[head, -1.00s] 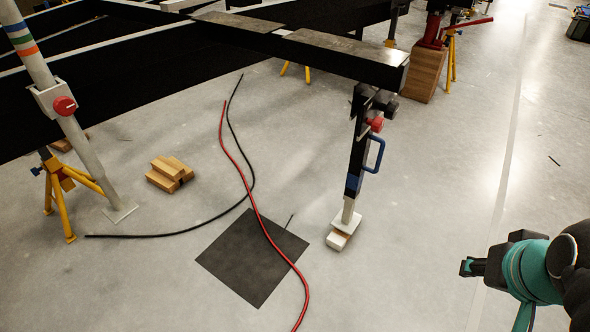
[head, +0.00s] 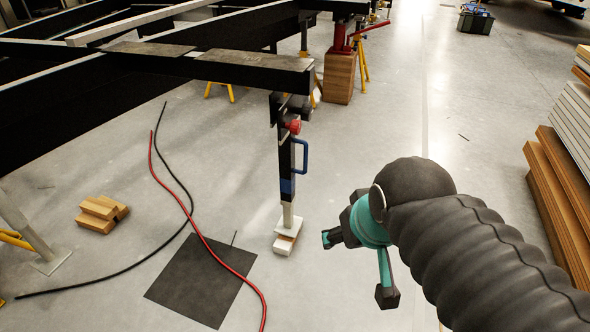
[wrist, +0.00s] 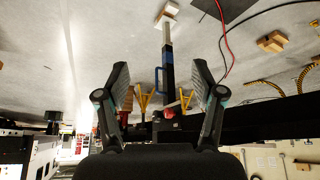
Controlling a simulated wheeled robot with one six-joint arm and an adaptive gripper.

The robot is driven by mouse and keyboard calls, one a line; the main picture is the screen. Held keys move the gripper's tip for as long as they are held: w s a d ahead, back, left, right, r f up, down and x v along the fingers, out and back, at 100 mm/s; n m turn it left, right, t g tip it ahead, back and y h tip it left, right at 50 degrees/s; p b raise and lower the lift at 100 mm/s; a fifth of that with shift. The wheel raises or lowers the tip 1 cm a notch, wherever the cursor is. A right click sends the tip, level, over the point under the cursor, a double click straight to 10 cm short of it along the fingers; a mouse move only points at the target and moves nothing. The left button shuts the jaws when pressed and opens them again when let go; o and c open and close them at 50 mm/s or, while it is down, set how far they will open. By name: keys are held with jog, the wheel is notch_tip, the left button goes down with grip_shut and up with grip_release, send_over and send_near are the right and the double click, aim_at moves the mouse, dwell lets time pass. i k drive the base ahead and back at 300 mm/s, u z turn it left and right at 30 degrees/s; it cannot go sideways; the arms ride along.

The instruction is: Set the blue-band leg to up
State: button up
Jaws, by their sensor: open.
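The blue-band leg (head: 287,165) is a black upright post under the end of a dark chassis beam. It has a blue band (head: 287,187) low down, a blue loop handle (head: 303,155) on its right side and a red knob (head: 293,127) near the top. Its pale lower tube ends in a foot on a small white-and-wood block (head: 287,238). My gripper (head: 358,267) is open and empty, to the right of the leg and apart from it. In the wrist view the leg (wrist: 168,65) appears upside down between the open fingers (wrist: 162,73).
A red cable (head: 205,237) and a black cable cross the floor, with a dark mat (head: 200,280) left of the leg. Wooden blocks (head: 102,213) lie farther left. Stacked boards (head: 562,190) stand at the right. The chassis beam (head: 250,68) overhangs the leg.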

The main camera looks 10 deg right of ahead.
aim_at(288, 171)
jog(key=k, duration=0.55)
jog(key=z, duration=0.75)
jog(key=i, duration=0.9)
jog(key=u, duration=0.4)
